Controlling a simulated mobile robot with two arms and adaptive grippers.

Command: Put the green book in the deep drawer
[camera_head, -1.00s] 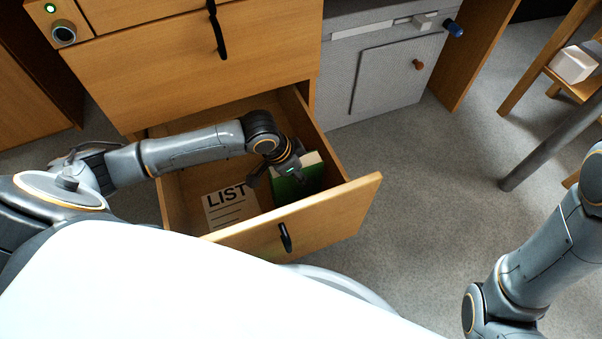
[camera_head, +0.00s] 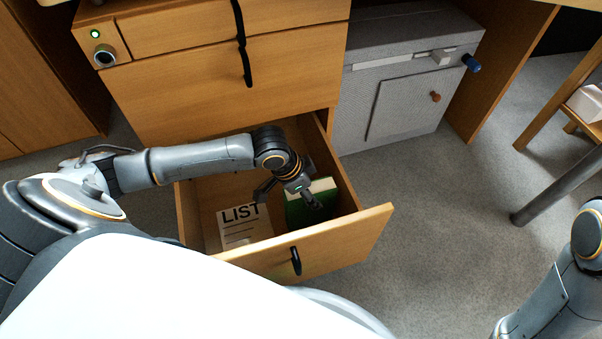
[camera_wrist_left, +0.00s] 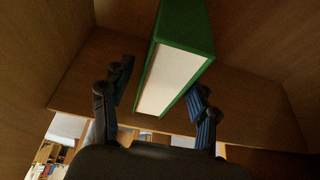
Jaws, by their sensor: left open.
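The green book (camera_head: 324,187) stands inside the open deep drawer (camera_head: 340,236), at its right side, with its pale page edge up. My left gripper (camera_head: 290,197) is in the drawer at the book, its fingers spread. In the left wrist view, the book (camera_wrist_left: 186,45) lies between the two open fingers of my left gripper (camera_wrist_left: 158,105), with a gap on each side. Whether the book's underside rests on the drawer floor is hidden. My right gripper is outside the views; only part of my right arm shows at the lower right.
A paper marked LIST (camera_head: 240,226) lies in the drawer left of the book. The closed drawer front (camera_head: 215,85) is above. A grey cabinet (camera_head: 405,100) stands to the right. A wooden stool or chair (camera_head: 560,105) is at the far right. Grey floor between is clear.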

